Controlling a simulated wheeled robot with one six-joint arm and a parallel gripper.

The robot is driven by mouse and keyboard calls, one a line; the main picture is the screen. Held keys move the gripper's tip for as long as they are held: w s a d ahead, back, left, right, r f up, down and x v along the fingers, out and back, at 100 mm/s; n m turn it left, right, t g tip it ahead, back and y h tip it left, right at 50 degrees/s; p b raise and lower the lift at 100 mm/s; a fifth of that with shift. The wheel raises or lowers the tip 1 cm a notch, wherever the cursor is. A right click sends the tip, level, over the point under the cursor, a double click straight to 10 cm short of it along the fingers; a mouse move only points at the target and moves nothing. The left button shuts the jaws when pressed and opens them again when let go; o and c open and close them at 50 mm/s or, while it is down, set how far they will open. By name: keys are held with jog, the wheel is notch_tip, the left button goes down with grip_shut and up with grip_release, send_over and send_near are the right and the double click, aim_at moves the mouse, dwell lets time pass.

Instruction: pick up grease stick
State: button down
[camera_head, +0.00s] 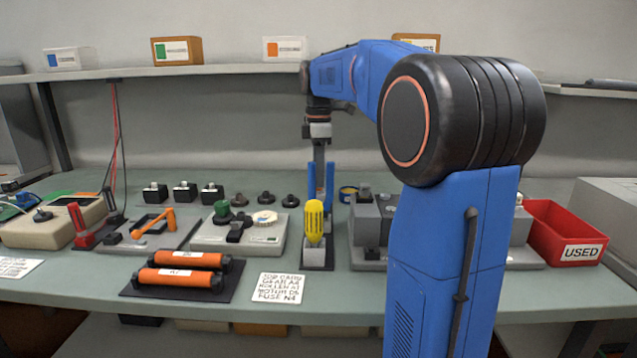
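No item is plainly marked as a grease stick. A yellow ridged, handle-like object (314,222) stands upright in a small grey holder (318,258) near the middle of the bench; I cannot tell if it is the grease stick. My gripper (320,196) points down just behind and above it, with two blue fingers apart and a gap between them. The lower fingertips are partly hidden by the yellow object. I see nothing clearly held.
Two orange rollers (178,278) lie on a dark tray at front left. A paper note (278,288) lies at the front edge. A grey plate with knobs (238,234) is left of the holder. A grey block (368,222) and red USED bin (566,232) stand right.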

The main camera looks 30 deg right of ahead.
dwell(0.3)
notch_tip(320, 180, up, 10)
dwell(0.5)
dwell(0.9)
